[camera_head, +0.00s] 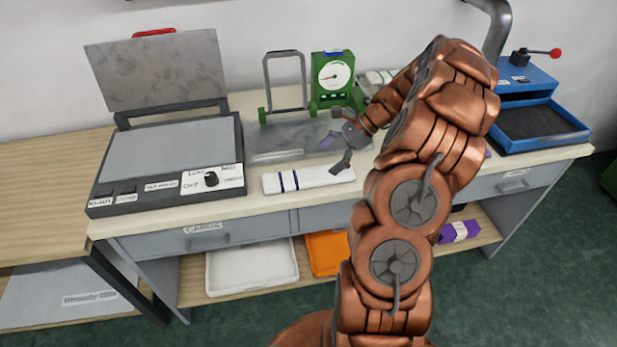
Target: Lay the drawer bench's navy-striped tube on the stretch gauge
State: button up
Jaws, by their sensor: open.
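The navy-striped tube (318,179), white with two dark navy bands near its left end, lies flat along the front edge of the drawer bench. The stretch gauge (333,80) stands behind it, with a green dial housing, a grey frame on green feet and a grey bed. My gripper (334,152) is open above the right part of the tube, in front of the gauge bed. Its fingers look empty and apart from the tube. A small purple patch shows by the upper finger; I cannot tell what it is. My arm hides the bench to the right.
A press with a raised lid (160,70) stands left of the tube. A blue box with a dark tray (540,120) is at the right. White bundles (380,77) lie behind my arm. A white tray (252,268), an orange bin (326,252) and a purple bundle (460,231) are on the lower shelf.

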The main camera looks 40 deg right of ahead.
aim_at(310, 175)
jog(key=shift+p+x, duration=1.25)
jog(key=shift+x, duration=2.3)
jog(key=shift+s+d+f, duration=0.1)
jog(key=shift+s, duration=0.05)
jog(key=c, duration=1)
jog(key=shift+o, duration=0.2)
